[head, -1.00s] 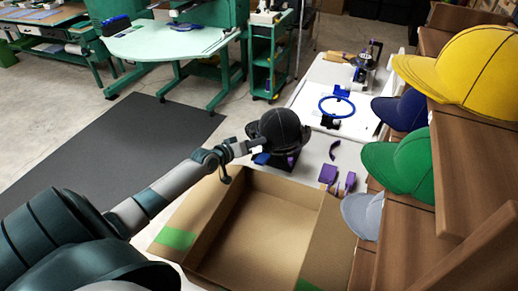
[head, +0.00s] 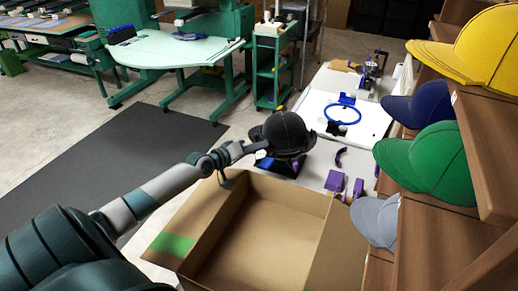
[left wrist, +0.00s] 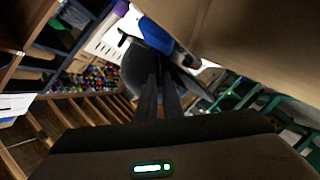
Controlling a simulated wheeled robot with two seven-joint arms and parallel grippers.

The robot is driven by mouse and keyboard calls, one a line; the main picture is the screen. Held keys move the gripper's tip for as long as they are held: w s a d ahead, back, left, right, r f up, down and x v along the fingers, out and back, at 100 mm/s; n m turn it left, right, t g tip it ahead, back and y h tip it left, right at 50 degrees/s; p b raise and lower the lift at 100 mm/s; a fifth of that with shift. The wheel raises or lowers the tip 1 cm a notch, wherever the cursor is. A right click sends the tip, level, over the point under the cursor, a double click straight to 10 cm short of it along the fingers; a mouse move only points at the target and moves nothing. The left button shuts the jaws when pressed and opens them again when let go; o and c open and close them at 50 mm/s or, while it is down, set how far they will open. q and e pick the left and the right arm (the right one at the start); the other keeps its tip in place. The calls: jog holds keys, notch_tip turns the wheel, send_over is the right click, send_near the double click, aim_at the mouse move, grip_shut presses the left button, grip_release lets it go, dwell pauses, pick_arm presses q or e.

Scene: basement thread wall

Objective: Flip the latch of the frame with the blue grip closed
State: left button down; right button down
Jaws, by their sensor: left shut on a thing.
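A black cap (head: 284,130) sits on a dark frame at the far edge of the cardboard box. The frame's blue grip (head: 263,162) shows low on its left side, and in the left wrist view the blue grip (left wrist: 152,36) is just beyond my fingers. My left gripper (head: 262,147) reaches the left side of the cap and frame and is shut on a small dark part there, which looks like the frame's latch. In the left wrist view the fingers are close together against the dark shape. The latch's angle cannot be made out. My right gripper is not in view.
An open, empty cardboard box (head: 325,205) stands in front of the cap. Purple pieces (head: 335,181) and a blue hoop (head: 343,114) lie on the white table beyond. Shelves with yellow (head: 470,52), blue, green and grey caps close off the right. The floor at left is clear.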

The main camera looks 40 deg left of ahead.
pick_arm(q)
jog(key=c, duration=1.9)
grip_release()
